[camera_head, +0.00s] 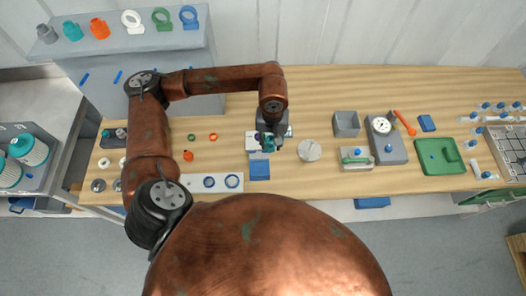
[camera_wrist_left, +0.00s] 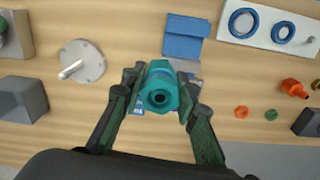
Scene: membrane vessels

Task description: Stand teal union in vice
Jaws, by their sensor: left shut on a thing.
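The teal union (camera_wrist_left: 160,92) is between the fingers of my left gripper (camera_wrist_left: 158,96) in the left wrist view, its round bore facing the camera. In the head view my left gripper (camera_head: 270,143) points down over the middle of the bench, and the teal union (camera_head: 268,146) shows small at its tips. A pale and blue fixture (camera_head: 252,142), perhaps the vice, lies under and beside the gripper, mostly hidden. I cannot tell whether the union touches it. A blue block (camera_head: 260,170) lies just in front; it also shows in the wrist view (camera_wrist_left: 185,38). My right gripper is not in view.
A white plate with blue rings (camera_head: 220,182) and loose orange and green parts lie left. A grey shelf (camera_head: 140,48) with coloured fittings stands at the back left.

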